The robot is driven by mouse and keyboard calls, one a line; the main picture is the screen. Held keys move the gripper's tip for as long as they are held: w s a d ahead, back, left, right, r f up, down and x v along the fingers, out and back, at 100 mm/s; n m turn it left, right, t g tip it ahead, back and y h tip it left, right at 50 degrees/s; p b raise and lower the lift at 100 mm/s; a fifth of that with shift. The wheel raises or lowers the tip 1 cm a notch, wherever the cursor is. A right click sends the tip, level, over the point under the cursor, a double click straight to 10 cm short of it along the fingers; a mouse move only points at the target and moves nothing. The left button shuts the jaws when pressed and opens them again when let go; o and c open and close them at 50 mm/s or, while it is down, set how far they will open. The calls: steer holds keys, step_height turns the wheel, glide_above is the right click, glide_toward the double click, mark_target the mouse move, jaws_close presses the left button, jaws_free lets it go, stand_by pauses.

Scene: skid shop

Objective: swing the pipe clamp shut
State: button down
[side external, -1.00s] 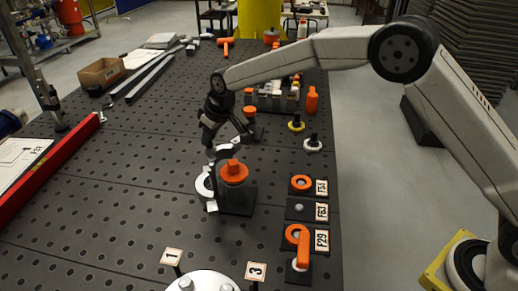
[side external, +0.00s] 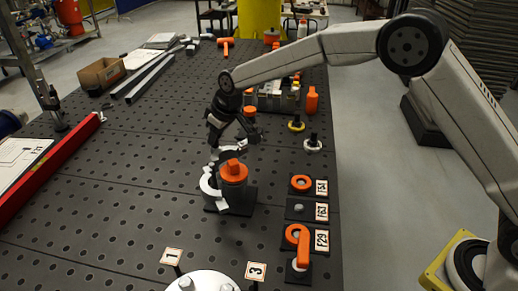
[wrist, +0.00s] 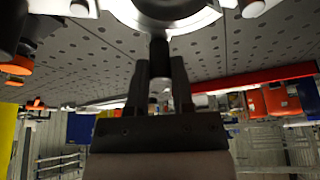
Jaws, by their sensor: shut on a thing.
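The pipe clamp (side external: 208,184) is a pale metal ring on a dark base block, beside a post with an orange cap (side external: 233,172). Its near, left half shows as a curved band; the far side is partly hidden by the post and my gripper. My gripper (side external: 219,143) is at the far side of the clamp, pointing down. In the wrist view, the clamp ring (wrist: 213,19) is at the top, and my gripper (wrist: 160,82) is shut on a dark stem (wrist: 159,55) that reaches toward the ring. Whether the ring is fully closed cannot be told.
Orange-topped parts with tags (side external: 321,188) stand to the right of the clamp. A yellow-based piece (side external: 296,125) and a block of parts (side external: 279,98) stand behind. A white flange (side external: 203,281) is in front. The perforated table (side external: 110,200) is clear on the left.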

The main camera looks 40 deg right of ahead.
steer(key=shift+d, duration=0.3)
steer(key=shift+s+d, duration=0.45)
steer(key=shift+s, duration=0.05)
stand_by(0.4)
